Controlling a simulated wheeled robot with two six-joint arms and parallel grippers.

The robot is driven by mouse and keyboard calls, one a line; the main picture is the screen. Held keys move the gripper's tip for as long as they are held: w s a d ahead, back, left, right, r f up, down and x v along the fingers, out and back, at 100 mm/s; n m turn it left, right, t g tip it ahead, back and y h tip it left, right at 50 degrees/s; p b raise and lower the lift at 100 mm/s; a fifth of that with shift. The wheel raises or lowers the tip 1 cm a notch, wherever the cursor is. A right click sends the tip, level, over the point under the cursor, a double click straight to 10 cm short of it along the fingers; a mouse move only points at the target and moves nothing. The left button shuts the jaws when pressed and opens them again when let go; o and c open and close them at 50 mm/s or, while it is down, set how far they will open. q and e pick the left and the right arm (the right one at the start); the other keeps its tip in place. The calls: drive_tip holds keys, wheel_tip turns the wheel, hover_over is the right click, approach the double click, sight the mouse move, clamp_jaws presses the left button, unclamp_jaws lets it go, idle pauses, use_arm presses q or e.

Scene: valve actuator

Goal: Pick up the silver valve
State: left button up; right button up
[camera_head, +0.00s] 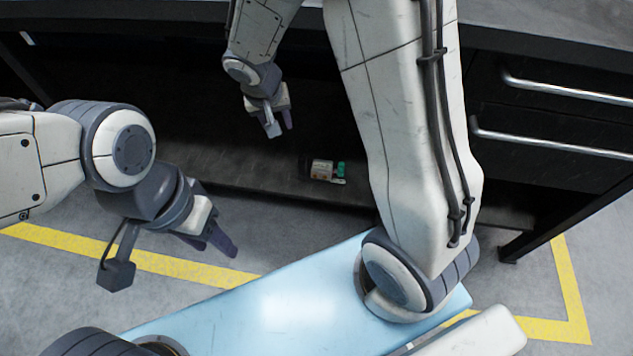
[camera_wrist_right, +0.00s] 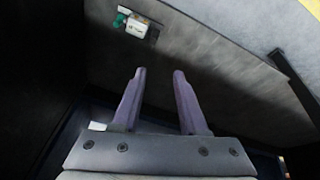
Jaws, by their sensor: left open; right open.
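A small pale valve (camera_head: 321,170) with a green end lies on the dark lower shelf, to the right of my right gripper in the head view. In the right wrist view the valve (camera_wrist_right: 136,28) is at the top, beyond the fingertips and left of centre. My right gripper (camera_head: 281,131) is open and empty, apart from the valve. Its two purple-grey fingers also show spread in the right wrist view (camera_wrist_right: 159,71). My left gripper (camera_head: 221,248) is open and empty over the floor in front of the shelf.
The dark lower shelf (camera_head: 250,183) sits under a workbench, with room around the valve. Drawers with metal handles (camera_head: 550,143) are on the right. A yellow floor line (camera_head: 160,263) crosses the grey floor.

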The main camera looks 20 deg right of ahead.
sight(302, 163)
drive_tip(key=w+d+f+m+b, duration=0.1)
drive_tip(key=w+d+f+b, duration=0.2)
drive_tip(key=f+b, duration=0.3)
drive_tip(key=w+d+f+m+b, duration=0.1)
drive_tip(key=w+d+f+b, duration=0.2)
drive_tip(key=f, duration=1.3)
drive_tip(key=w+d+f+m+b, duration=0.1)
drive_tip(key=w+d+f+b, duration=0.2)
drive_tip(key=f+b, duration=0.6)
drive_tip(key=shift+w+f+m, duration=0.2)
drive_tip(key=shift+w+f, duration=0.3)
drive_tip(key=shift+f, duration=0.15)
drive_tip(key=shift+w+f+m, duration=0.2)
drive_tip(key=shift+w+f, duration=0.25)
drive_tip(key=shift+f, duration=0.2)
clamp_jaws()
drive_tip(key=shift+r, duration=0.1)
